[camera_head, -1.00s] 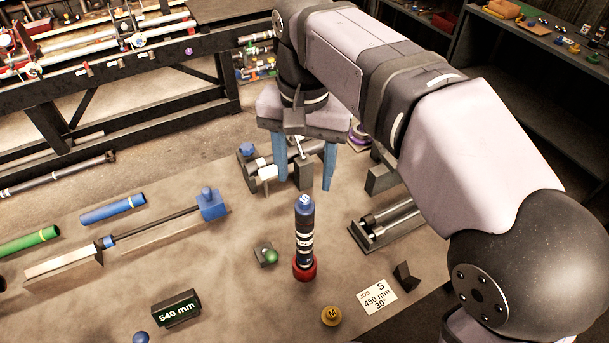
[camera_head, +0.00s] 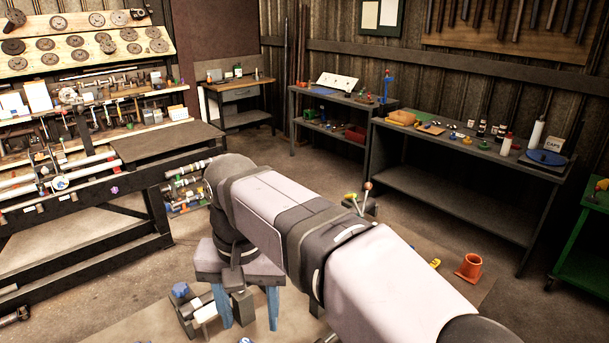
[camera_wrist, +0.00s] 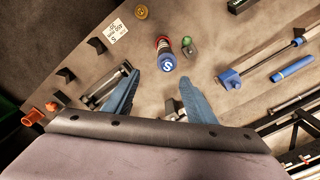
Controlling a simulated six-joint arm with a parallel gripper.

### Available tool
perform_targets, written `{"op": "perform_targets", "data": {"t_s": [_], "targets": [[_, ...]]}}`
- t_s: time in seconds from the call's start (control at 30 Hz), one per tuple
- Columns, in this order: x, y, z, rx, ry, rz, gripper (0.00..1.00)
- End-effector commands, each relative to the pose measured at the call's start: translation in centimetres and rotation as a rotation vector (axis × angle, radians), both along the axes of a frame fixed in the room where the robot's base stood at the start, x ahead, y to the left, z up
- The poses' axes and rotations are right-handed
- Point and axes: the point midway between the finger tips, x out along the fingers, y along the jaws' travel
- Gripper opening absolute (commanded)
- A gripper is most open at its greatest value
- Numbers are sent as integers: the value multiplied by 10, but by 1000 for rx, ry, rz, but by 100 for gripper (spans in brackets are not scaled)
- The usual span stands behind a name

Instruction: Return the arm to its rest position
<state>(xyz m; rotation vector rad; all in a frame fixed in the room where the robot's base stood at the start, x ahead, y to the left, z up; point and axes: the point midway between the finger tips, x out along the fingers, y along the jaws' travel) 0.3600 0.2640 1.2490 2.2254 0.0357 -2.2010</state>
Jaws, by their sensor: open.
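My gripper (camera_head: 247,306) hangs at the end of my arm, over the near workbench, low and left of centre in the head view. Its two blue fingers stand apart with nothing between them. In the wrist view my gripper (camera_wrist: 153,98) is also open and empty.
A fixture with a blue knob (camera_head: 181,291) stands on the bench close left of my gripper. An orange cup (camera_head: 469,267) sits at the bench's right. Dark shelving (camera_head: 440,150) lines the back wall. A black rack (camera_head: 85,230) stands at left. Open floor lies between.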

Motion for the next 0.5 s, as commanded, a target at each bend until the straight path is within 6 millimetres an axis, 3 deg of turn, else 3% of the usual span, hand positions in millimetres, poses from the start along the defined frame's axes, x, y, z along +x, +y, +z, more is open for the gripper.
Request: {"op": "perform_targets", "data": {"t_s": [0.17,0.3,0.5], "targets": [[26,-40,-41,14,-23,-14,51],[43,-88,-86,27,-57,-20,51],[43,-166,-151,30,-121,-28,51]]}}
